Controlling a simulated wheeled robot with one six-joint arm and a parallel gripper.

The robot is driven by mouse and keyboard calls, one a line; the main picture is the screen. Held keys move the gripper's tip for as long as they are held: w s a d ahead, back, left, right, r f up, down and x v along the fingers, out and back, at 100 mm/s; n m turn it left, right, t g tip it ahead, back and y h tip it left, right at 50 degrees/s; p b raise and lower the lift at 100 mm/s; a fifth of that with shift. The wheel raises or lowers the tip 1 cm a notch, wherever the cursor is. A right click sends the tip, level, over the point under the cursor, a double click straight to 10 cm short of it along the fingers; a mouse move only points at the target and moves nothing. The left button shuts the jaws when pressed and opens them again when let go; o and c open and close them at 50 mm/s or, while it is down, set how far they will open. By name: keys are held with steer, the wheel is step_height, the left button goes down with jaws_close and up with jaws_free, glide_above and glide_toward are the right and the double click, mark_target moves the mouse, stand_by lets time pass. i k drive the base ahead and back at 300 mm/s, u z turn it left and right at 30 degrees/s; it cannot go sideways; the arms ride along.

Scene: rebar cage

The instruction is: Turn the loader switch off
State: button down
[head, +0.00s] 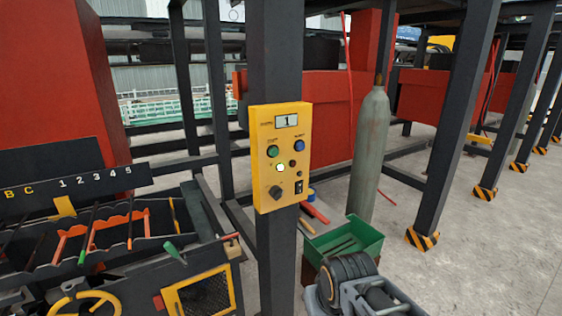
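A yellow control box (264,160) is mounted on a dark upright post. It has a small display (287,121) reading 1, a green button (273,152), a blue button (299,145), a lit button (281,168) and a black knob (276,192). A small black rocker switch (299,187) sits at its lower right. Its position and the labels are too small to read, so I cannot tell which control is marked loader. Part of my arm shows at the bottom, below and right of the box. I cannot see my gripper's fingers.
A grey gas cylinder (370,155) and a green bin (344,240) stand right of the post. A dark rack (80,185) with orange parts lies left. Steel legs with striped feet (422,239) line the right. The floor at far right is clear.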

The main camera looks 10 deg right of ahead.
mark_target(276, 192)
steer(key=k, duration=1.05)
steer(key=u, duration=1.2)
steer(key=i, duration=0.85)
steer(key=z, duration=0.65)
steer(key=i, duration=0.65)
steer(key=z, duration=0.75)
